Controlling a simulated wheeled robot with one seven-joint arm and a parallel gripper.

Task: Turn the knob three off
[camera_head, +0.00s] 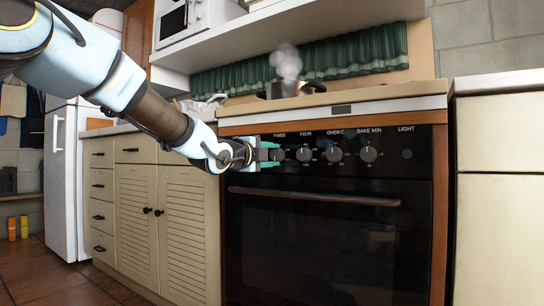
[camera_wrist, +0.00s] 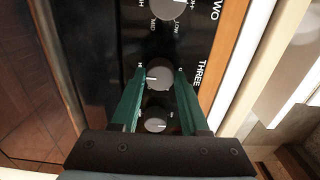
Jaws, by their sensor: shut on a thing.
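Knob three (camera_wrist: 159,74) is a round grey knob on the black stove panel, beside the printed word THREE. In the wrist view it sits between the green fingertips of my gripper (camera_wrist: 160,80), which are closed on its sides. A pale pointer mark on the knob points to the left in that view. In the head view my gripper (camera_head: 272,155) reaches the panel below the word THREE, and the fingers partly cover the knob there.
The knob under FOUR (camera_head: 304,154) is close by, with the oven knob (camera_head: 333,154) and the bake-minutes knob (camera_head: 368,154) farther right. Knob two (camera_wrist: 172,8) is at the wrist view's top. A steaming pot (camera_head: 290,90) stands on the stove. The oven handle (camera_head: 315,196) is below.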

